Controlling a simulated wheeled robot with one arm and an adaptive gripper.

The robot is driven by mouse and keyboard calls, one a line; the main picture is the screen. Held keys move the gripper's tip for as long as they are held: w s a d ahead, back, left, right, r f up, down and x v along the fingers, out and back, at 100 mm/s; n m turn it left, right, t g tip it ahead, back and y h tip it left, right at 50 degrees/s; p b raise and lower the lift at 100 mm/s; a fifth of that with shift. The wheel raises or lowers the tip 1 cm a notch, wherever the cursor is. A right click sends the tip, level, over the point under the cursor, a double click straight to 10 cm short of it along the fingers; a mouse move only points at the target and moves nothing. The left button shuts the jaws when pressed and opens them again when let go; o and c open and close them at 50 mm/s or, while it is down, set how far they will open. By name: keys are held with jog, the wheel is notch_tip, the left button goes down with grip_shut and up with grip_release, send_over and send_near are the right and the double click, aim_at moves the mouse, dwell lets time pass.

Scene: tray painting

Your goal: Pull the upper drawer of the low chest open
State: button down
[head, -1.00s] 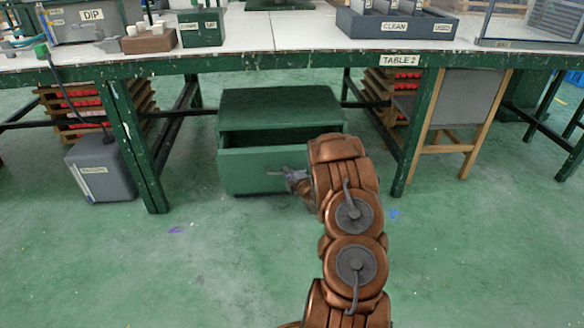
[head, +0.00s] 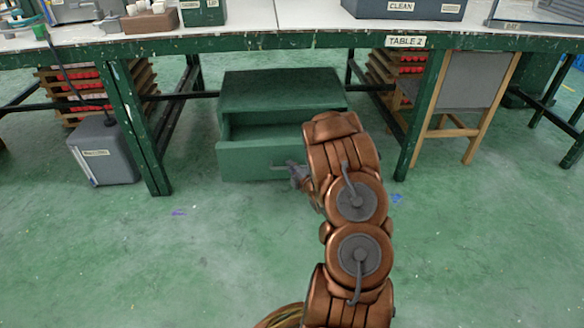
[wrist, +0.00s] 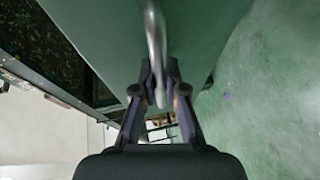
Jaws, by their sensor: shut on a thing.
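The low green chest (head: 285,90) stands on the floor under the table. Its upper drawer (head: 245,160) is pulled out toward me, and its bare inside shows behind the front panel. A grey metal bar handle (head: 279,167) sits on the drawer front; it also shows in the wrist view (wrist: 154,40). My gripper (head: 295,170) is at the handle, partly hidden by my arm in the head view. In the wrist view its two fingers (wrist: 160,92) close around the handle bar. My arm hides the right part of the drawer front.
The green table (head: 405,41) stands over the chest, with legs to its left (head: 135,130) and right (head: 424,120). The floor in front is clear.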

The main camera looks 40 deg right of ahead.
jog(key=c, duration=1.2)
grip_release()
jog(key=shift+w, duration=0.1)
jog(key=v, duration=1.2)
